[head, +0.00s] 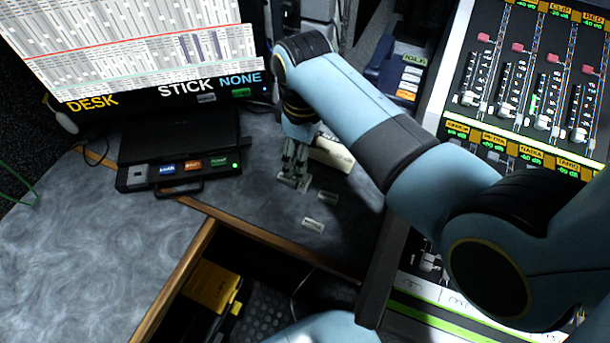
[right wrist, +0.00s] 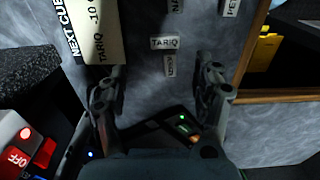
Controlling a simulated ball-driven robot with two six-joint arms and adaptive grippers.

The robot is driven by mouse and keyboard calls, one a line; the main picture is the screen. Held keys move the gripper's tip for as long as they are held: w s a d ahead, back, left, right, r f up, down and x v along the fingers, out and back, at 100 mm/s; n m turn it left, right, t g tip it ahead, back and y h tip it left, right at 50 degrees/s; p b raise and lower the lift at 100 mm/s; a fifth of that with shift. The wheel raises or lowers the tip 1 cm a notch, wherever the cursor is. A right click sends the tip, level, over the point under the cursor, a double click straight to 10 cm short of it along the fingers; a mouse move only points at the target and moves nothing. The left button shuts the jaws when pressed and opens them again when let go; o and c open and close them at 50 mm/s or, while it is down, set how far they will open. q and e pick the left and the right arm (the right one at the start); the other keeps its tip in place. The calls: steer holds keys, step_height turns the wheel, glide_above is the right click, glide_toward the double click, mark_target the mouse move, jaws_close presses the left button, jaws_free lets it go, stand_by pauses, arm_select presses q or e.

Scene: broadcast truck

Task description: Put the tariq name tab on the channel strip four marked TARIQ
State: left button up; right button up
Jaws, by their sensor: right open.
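The tariq name tab (right wrist: 164,43), white with dark letters, lies flat on the grey desk in the right wrist view, just beyond my open right gripper (right wrist: 160,80), not between its fingertips. Strip four's TARIQ label (head: 568,163) shows at the lower right of the mixing desk (head: 545,90). My left gripper is not in view.
A black box (head: 180,175) sits left. An open recess with a yellow case (head: 212,287) is in front of the desk edge.

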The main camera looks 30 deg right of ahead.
step_height(320, 180, down, 2)
steer(key=shift+f, duration=0.1)
steer(key=f, duration=0.3)
steer(key=f+b, duration=0.1)
steer(key=f, duration=0.1)
steer(key=shift+s+a+f, duration=0.15)
steer(key=shift+s+a, duration=0.1)
steer(key=shift+a, duration=0.05)
steer(key=c, duration=1)
